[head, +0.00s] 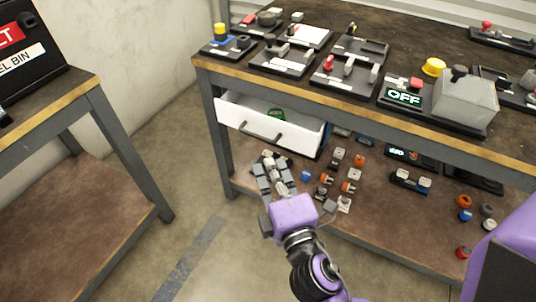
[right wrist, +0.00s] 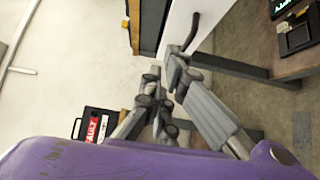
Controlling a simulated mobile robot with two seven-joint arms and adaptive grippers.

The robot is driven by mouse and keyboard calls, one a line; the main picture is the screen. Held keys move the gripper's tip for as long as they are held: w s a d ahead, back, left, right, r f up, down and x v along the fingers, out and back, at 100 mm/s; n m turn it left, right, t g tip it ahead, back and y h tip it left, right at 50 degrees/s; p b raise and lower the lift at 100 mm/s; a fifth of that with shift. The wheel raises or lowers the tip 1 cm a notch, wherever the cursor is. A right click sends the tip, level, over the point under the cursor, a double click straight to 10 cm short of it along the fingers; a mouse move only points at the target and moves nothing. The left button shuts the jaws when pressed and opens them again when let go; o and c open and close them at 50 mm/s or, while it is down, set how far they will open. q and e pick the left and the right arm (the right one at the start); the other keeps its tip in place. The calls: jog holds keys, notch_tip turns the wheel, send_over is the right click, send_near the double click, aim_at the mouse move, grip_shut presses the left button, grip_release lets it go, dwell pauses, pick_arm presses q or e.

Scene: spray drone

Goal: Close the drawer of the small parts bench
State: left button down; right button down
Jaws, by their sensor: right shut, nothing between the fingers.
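The drawer (head: 262,121) of the small parts bench (head: 330,84) is white with a dark bar handle (head: 262,134). My right gripper (head: 268,156) is shut and empty, just below and in front of the drawer front. In the right wrist view my fingertips (right wrist: 166,78) are close to the white drawer front (right wrist: 186,22) and its handle (right wrist: 190,38); I cannot tell whether they touch. My left gripper is not in view.
The bench's lower shelf (head: 385,235) holds several small orange, blue and white parts. The bench top carries several trays and a grey box (head: 465,100) beside an OFF display. Another table (head: 60,95) with a black bin (head: 30,50) stands left. Floor between the tables is clear.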

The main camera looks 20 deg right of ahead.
aim_at(278, 120)
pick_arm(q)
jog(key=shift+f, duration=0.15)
pick_arm(e)
jog(key=shift+w+d, duration=0.7)
jog(key=shift+w, duration=1.15)
jog(key=shift+w+d, duration=0.7)
jog(key=shift+w, duration=1.15)
jog(key=shift+w+d, duration=0.7)
jog(key=shift+w, duration=1.15)
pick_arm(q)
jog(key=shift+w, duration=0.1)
